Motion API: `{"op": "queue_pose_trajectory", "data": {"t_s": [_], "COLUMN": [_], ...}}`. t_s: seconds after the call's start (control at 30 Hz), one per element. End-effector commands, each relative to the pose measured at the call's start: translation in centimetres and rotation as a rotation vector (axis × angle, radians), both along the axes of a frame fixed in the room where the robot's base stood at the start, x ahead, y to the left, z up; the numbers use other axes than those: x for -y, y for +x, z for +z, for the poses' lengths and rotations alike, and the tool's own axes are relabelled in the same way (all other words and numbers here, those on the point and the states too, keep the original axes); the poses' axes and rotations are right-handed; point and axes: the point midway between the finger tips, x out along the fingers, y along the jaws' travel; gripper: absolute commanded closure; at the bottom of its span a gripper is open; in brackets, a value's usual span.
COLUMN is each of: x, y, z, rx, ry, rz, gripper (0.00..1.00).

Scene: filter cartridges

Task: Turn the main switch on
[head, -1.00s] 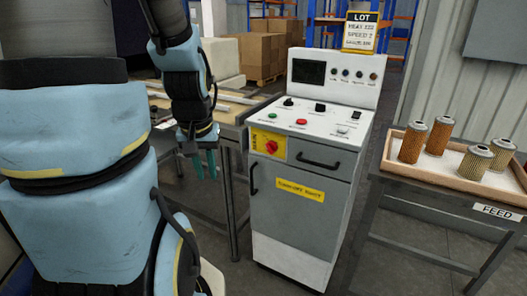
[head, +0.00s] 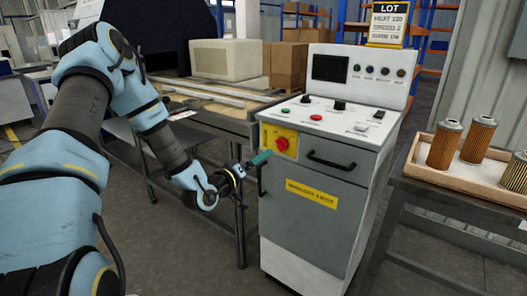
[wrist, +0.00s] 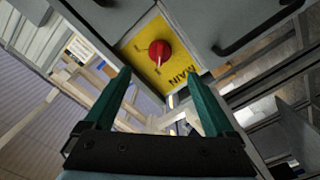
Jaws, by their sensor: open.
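The main switch is a red rotary knob (head: 282,144) on a yellow plate (head: 291,133) at the upper left of the grey cabinet's front. In the wrist view the red knob (wrist: 159,50) shows beyond the fingertips, with a pale pointer line on it and "MAIN" on the yellow plate (wrist: 186,66). My gripper (head: 262,158) is just left of the knob in the head view, pointing toward the cabinet. In the wrist view its two green fingers (wrist: 157,75) are spread apart with nothing between them. The knob appears clear of the fingers.
The control cabinet (head: 312,230) has a black door handle (head: 330,161) right of the switch and a vertical handle below the switch. A feed tray (head: 470,182) with filter cartridges stands at right. A workbench (head: 215,118) stands left behind my arm.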

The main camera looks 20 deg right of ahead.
Motion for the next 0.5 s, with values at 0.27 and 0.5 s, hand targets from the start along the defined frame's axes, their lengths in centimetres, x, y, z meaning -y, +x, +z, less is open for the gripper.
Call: {"op": "queue_pose_trajectory", "data": {"t_s": [0.27,0.5], "x": [3.3,7.1], "y": [1.8,3.9], "z": [0.4,0.3], "rx": [0.002,0.003], "ry": [-0.006,-0.003], "rz": [-0.001,0.0], "gripper": [0.1,0.1]}}
